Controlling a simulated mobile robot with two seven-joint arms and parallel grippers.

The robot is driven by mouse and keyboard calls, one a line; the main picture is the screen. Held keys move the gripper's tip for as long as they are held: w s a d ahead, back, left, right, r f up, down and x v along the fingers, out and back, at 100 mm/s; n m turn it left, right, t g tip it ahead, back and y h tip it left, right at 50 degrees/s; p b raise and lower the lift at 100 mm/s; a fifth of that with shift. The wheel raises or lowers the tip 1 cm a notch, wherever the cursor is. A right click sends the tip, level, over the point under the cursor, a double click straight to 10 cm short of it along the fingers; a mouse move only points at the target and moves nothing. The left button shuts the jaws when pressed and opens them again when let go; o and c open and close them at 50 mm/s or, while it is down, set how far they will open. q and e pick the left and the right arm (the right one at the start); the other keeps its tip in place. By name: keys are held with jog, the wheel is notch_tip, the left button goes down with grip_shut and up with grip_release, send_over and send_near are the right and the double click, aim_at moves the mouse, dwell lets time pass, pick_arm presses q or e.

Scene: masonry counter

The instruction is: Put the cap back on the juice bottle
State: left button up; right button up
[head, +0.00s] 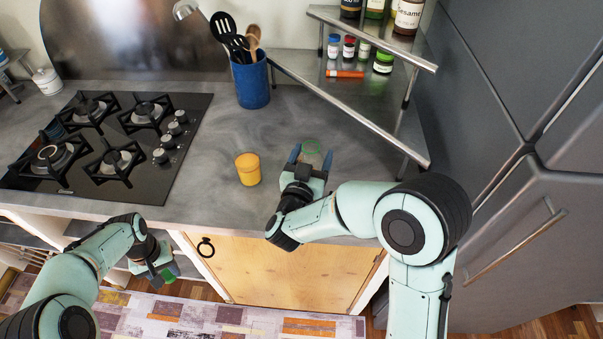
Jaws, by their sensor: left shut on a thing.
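My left gripper (165,276) is low on the left, in front of the counter's edge and above the floor. It is shut on a small green thing that looks like the cap (173,269), partly hidden by the fingers. My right gripper (310,160) is over the counter, with its blue-tipped fingers apart on either side of a clear thing with a green ring, perhaps the juice bottle (311,146). The gripper hides most of it, and I cannot tell whether the fingers touch it.
An orange-yellow cup (247,169) stands left of my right gripper. A blue utensil holder (251,84) is behind it, and a gas hob (112,140) is at left. A metal corner shelf (350,100) with jars is at right. The counter between hob and cup is clear.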

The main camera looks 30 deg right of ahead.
jog(key=c, duration=0.6)
jog(key=shift+c, duration=0.2)
jog(key=shift+r, duration=0.15)
